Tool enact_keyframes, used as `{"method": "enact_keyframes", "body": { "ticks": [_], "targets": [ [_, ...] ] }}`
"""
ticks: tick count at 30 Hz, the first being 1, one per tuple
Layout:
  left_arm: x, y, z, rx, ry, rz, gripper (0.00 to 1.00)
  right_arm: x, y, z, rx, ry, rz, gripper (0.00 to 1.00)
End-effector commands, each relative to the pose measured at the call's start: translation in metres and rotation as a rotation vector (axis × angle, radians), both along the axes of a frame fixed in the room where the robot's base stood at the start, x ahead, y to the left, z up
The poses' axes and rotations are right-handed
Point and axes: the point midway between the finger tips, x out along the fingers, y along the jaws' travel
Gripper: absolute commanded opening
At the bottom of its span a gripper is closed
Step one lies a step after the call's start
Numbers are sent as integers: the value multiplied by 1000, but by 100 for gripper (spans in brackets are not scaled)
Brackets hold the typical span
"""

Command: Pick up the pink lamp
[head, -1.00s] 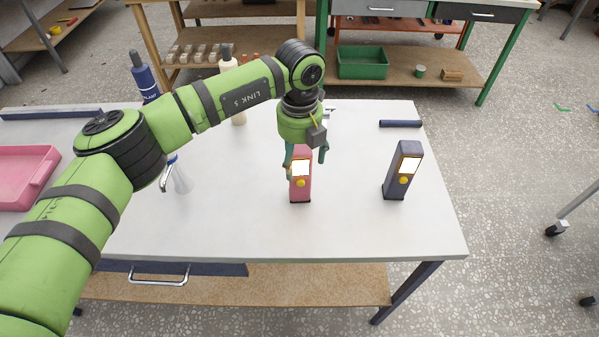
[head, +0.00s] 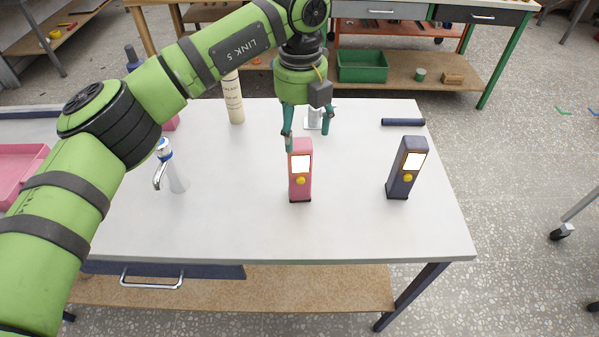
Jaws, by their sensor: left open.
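The pink lamp (head: 300,165) stands upright on the white table (head: 240,215), with a lit white panel and a yellow button on its front. My left gripper (head: 308,137) points down at the lamp's top end, with its teal fingers spread and nothing held. One finger shows by the lamp's upper left edge, the other to the right and apart from it. I cannot tell whether the left finger touches the lamp. My right gripper is not in view.
A dark blue lamp (head: 406,168) stands to the right. A dark bar (head: 402,122) lies at the back right. The table's front middle is clear.

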Motion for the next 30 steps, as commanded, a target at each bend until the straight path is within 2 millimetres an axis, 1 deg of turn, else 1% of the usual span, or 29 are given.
{"method": "enact_keyframes", "body": {
  "ticks": [2, 8, 12, 16, 19, 25, 26, 27, 29, 30],
  "targets": [
    [0, 0, -4, 2, 1, 1, 76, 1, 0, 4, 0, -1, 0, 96],
    [0, 1, -24, 2, 2, 1, 76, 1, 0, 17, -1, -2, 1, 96],
    [-1, 1, -44, 2, 4, 0, 76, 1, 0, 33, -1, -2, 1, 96],
    [0, 1, -63, 2, 2, 1, 76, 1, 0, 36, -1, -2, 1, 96],
    [1, 1, -69, 1, -1, 0, 76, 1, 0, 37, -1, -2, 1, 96],
    [1, 1, -70, 1, -2, 0, 76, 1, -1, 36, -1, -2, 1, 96],
    [1, 1, -70, 1, -2, 0, 64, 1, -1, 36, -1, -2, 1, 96],
    [1, 1, -70, 1, -2, 0, 48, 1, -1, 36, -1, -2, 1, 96],
    [1, 1, -70, 1, -1, 0, 24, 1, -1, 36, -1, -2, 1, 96],
    [1, 1, -70, 1, -1, 0, 8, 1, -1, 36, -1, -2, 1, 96]
  ]
}}
